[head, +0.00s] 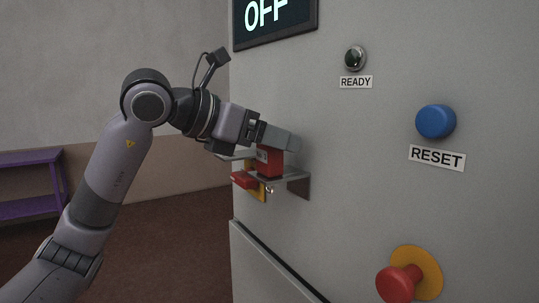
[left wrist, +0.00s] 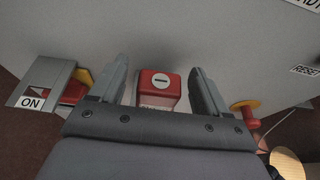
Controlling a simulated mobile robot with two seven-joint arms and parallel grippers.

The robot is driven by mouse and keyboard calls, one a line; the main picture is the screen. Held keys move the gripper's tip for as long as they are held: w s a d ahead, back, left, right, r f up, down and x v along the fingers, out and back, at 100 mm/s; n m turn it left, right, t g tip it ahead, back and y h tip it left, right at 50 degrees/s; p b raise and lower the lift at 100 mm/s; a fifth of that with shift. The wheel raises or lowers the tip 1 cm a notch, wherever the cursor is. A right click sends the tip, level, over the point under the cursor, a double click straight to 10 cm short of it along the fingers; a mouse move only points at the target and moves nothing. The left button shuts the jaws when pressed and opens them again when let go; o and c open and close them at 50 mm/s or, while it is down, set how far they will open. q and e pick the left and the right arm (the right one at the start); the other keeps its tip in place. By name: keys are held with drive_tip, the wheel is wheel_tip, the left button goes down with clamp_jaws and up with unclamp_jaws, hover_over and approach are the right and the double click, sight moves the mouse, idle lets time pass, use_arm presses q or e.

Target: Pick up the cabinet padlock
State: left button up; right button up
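The red padlock (head: 269,163) sits on a small grey shelf (head: 298,185) on the cabinet front in the head view. In the left wrist view the padlock (left wrist: 156,86) shows a round white label with a dark bar, and its lower part is hidden by my gripper. My left gripper (head: 284,142) reaches in from the left at the padlock. In the left wrist view its two fingers (left wrist: 160,85) are apart, one on each side of the padlock, with gaps visible. My right gripper is not in view.
A red and yellow switch handle (head: 245,181) is close beside the shelf; an ON label (left wrist: 32,103) shows near it. A blue RESET button (head: 435,121), a READY lamp (head: 355,58) and a red stop knob (head: 398,283) stick out to the right. A purple table (head: 30,208) stands far left.

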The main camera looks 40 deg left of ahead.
use_arm(q)
drive_tip(key=c, duration=1)
drive_tip(key=shift+r, duration=0.1)
drive_tip(key=shift+c, duration=0.2)
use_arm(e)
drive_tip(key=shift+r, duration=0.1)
